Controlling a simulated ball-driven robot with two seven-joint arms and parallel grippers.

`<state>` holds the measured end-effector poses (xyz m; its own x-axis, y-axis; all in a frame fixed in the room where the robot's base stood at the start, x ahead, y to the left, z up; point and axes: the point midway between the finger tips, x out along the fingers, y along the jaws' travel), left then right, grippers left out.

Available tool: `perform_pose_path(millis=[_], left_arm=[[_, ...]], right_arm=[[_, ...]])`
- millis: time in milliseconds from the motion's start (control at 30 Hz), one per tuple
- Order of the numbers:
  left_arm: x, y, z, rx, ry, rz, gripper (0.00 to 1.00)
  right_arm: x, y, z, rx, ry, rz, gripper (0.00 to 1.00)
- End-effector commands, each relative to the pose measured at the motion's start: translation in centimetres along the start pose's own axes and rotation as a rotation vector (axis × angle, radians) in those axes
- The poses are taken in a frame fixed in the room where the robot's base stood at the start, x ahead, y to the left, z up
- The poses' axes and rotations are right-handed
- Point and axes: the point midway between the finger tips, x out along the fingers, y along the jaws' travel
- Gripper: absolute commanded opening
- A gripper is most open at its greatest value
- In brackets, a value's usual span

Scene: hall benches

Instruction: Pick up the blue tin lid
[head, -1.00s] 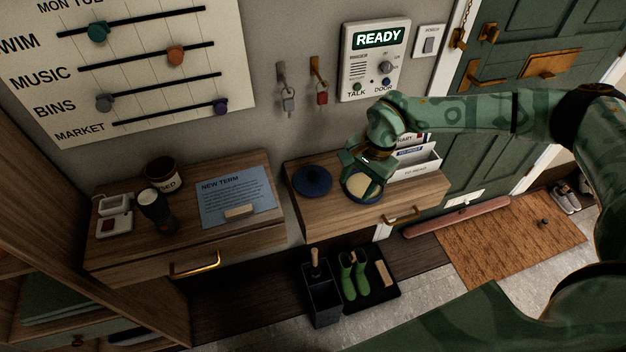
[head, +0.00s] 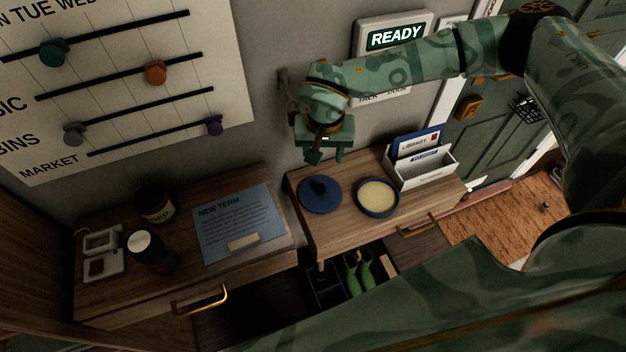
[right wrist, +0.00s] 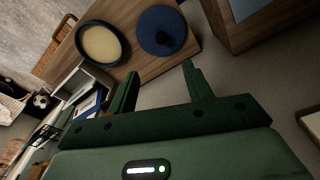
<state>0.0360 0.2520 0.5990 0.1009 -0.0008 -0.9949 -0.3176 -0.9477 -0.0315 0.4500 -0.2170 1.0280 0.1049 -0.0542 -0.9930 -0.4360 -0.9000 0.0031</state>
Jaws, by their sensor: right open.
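The blue tin lid (head: 320,194) is a dark blue disc with a knob. It lies flat on the right wooden cabinet top, left of the round blue tin (head: 377,197), whose inside is cream. My right gripper (head: 325,158) is open and empty, above and behind the lid near the wall. In the right wrist view the lid (right wrist: 162,31) lies beyond the fingertips of my open gripper (right wrist: 158,78), with the tin (right wrist: 102,43) to its left. The gripper does not touch the lid. My left gripper is not in view.
A white letter rack (head: 421,168) stands right of the tin. The left cabinet bears a blue notice (head: 238,220), a dark jar (head: 154,203), a dark cup (head: 148,250) and a white device (head: 100,255). The wall with the planner board (head: 110,80) rises close behind.

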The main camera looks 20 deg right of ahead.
Motion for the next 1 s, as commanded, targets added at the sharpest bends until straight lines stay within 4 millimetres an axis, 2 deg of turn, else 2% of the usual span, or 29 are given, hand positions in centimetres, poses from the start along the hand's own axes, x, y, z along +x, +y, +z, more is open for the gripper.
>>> perform_pose_path(millis=[167, 400, 500, 767, 1000], left_arm=[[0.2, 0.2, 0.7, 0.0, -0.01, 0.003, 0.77], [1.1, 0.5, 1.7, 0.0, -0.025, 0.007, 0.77], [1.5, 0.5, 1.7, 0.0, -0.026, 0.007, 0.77], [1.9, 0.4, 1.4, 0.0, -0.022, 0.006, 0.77], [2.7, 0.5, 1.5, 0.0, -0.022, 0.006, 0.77]], right_arm=[[1.6, -0.1, 0.2, -0.002, -0.003, 0.001, 0.5], [7.7, -0.1, 0.2, -0.001, -0.005, 0.001, 0.5], [9.6, -0.1, 0.2, -0.001, -0.003, 0.001, 0.5], [11.9, -0.1, 0.2, -0.001, -0.002, 0.0, 0.5], [15.8, -0.3, 0.4, -0.001, -0.003, 0.0, 0.5]])
